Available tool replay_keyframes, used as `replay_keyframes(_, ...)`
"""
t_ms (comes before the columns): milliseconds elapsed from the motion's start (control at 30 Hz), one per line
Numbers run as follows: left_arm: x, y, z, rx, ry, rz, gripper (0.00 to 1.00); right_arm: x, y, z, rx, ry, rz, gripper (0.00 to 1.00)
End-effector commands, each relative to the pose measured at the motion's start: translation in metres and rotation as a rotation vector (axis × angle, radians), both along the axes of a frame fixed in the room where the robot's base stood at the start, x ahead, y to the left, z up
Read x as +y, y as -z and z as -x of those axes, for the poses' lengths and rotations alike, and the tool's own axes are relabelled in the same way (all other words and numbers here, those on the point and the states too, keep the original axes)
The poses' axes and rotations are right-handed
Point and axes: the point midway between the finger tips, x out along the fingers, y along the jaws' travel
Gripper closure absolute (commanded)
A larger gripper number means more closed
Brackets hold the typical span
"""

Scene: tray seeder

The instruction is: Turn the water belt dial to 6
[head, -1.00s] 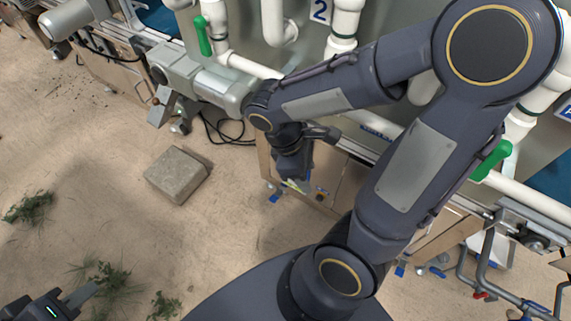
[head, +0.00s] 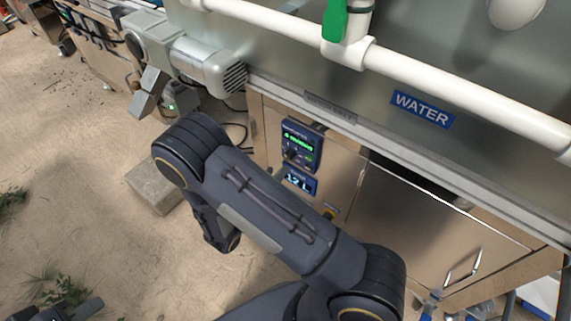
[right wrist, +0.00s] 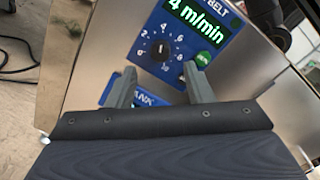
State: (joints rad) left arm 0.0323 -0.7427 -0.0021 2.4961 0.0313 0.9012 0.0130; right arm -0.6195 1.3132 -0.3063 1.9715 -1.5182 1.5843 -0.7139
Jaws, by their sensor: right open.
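The blue belt panel (head: 302,146) is on the metal cabinet front under the WATER sign in the head view. In the right wrist view the panel (right wrist: 222,50) shows "4 m/min" in green above its black dial (right wrist: 160,50). Numbers ring the dial; its pointer is too small to read surely. A green button (right wrist: 203,58) sits right of the dial. My right gripper (right wrist: 158,87) is open and empty, its fingers apart below the dial in that picture; contact is not visible. My left gripper (head: 86,310) is partly cut off at the bottom left, away from the panel.
A lower blue panel (head: 300,179) with a lit display sits under the belt panel. A white pipe (head: 430,75) and a WATER sign (head: 422,109) are above. A grey motor (head: 208,66) juts out at left. A stone block (head: 150,190) lies on the sandy floor.

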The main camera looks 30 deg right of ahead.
Motion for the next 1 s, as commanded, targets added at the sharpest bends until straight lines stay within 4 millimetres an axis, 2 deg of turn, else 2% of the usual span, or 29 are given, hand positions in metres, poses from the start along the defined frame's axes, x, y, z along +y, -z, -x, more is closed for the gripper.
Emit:
replay_keyframes(100, 0.0, 0.007, 0.0, 0.0, 0.0, 0.0, 0.71, -0.02, 0.002, -0.009, -0.001, 0.007, -0.003, 0.53)
replay_keyframes(300, 0.0, 0.012, 0.0, 0.0, 0.0, 0.0, 0.71, -0.043, 0.001, -0.02, -0.001, 0.006, -0.003, 0.53)
replay_keyframes(700, 0.0, 0.013, 0.0, 0.0, 0.0, 0.0, 0.71, -0.051, 0.0, -0.024, 0.0, 0.004, -0.004, 0.54)
replay_keyframes(1000, 0.0, 0.013, 0.0, 0.0, 0.0, 0.0, 0.71, -0.051, 0.0, -0.024, -0.001, 0.004, -0.004, 0.94)
